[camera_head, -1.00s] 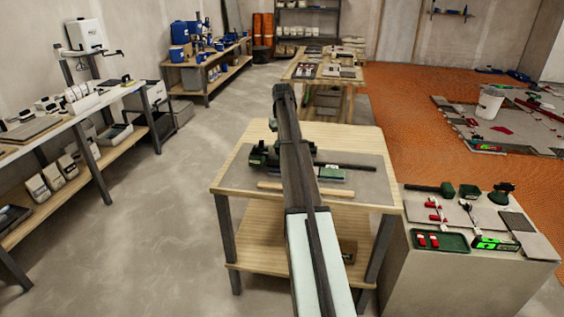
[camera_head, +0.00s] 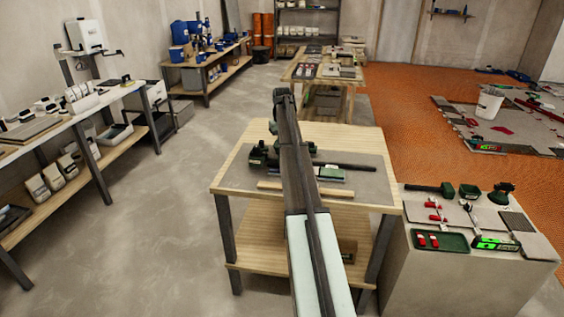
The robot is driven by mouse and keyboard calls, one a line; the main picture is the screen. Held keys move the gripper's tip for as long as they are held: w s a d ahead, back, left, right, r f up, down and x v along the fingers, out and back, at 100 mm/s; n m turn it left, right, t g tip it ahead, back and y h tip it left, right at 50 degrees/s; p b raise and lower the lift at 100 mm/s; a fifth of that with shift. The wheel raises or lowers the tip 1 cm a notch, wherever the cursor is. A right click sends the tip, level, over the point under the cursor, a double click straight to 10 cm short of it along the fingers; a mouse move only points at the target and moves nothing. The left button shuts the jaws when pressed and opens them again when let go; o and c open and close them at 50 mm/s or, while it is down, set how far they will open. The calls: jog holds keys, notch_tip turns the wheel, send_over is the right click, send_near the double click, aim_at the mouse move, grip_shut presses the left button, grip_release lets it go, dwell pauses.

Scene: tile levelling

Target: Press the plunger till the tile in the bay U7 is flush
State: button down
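My arm runs up the middle of the view and covers part of a wooden bench (camera_head: 236,176) with a grey slab on top. My gripper does not show; the arm hides it. A dark green device (camera_head: 258,157) stands on the slab just left of my arm, partly covered. A dark bar (camera_head: 352,166) and a small green and pale item (camera_head: 331,174) lie right of the arm. I cannot make out the plunger, the bay U7 or its tile, nor whether any tile is flush.
A wooden strip (camera_head: 268,186) lies along the bench's near edge. A grey block (camera_head: 420,275) at right carries a green tray (camera_head: 440,241), a green level (camera_head: 495,243) and other tools. A long bench (camera_head: 108,93) stands at left. Open concrete floor lies between.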

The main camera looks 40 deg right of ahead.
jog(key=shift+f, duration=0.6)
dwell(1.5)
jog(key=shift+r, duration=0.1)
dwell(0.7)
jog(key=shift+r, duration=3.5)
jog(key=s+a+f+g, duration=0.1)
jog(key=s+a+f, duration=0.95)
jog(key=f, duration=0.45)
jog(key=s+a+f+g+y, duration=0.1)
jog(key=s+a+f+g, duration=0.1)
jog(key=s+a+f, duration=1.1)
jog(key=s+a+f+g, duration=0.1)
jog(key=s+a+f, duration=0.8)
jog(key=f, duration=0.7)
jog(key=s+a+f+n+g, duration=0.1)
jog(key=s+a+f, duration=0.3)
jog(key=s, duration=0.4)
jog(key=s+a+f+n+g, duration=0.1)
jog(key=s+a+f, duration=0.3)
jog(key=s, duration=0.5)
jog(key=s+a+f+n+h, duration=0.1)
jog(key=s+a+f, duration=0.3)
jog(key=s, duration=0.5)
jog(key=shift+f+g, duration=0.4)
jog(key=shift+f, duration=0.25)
